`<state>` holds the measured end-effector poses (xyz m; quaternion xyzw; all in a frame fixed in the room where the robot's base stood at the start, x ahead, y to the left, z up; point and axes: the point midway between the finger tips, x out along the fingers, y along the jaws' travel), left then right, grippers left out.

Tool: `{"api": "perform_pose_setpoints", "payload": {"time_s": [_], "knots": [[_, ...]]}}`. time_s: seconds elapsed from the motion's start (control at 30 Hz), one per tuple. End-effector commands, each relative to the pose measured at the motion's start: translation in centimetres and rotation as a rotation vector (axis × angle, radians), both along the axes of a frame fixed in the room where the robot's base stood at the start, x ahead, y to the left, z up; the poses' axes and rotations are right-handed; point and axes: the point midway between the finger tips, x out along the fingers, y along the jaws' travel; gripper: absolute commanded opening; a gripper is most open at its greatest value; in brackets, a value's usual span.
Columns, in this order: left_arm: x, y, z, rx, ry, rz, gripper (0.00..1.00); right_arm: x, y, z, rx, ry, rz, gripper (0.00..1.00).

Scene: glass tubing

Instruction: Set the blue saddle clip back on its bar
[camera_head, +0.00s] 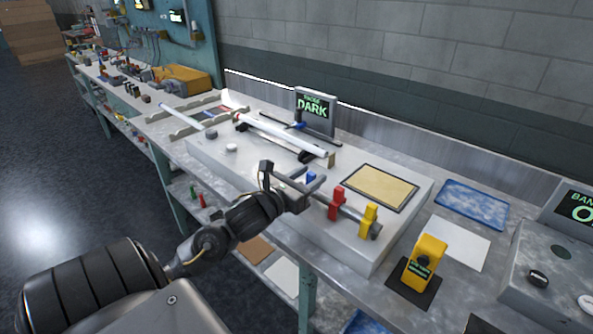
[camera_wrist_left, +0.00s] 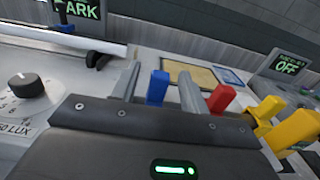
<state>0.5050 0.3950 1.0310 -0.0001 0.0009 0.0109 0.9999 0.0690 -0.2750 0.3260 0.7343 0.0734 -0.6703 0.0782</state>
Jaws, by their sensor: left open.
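The blue saddle clip (camera_head: 311,177) shows at the tips of my left gripper (camera_head: 308,181) in the head view. In the left wrist view the blue clip (camera_wrist_left: 157,88) stands upright between the two spread fingers (camera_wrist_left: 160,90), with a gap on each side. The gripper is open. The gripper hides the bar's left end and the blue clip's foot, so I cannot tell whether the clip touches the bar. My right gripper is not in view.
The bar is at the front of a pale raised bench unit (camera_head: 375,255). A tan framed pad (camera_head: 380,187) lies behind it. A glass tube (camera_head: 283,134) rests behind the gripper, near a screen reading DARK (camera_head: 315,109). A yellow block device (camera_head: 425,262) stands right.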

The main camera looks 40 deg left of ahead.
Motion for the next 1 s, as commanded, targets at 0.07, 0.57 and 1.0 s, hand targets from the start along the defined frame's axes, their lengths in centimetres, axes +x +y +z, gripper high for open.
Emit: {"api": "perform_pose_setpoints", "payload": {"time_s": [0.07,0.57,1.0], "knots": [[-1.4,-0.1,-0.4,0.003,0.002,-0.001,0.45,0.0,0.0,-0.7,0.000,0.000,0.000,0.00],[-8.7,-0.2,0.3,-0.003,0.004,0.001,0.45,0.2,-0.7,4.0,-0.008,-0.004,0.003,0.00],[-9.7,-0.2,0.3,0.000,-0.001,0.000,0.45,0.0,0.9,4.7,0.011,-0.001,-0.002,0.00]]}}
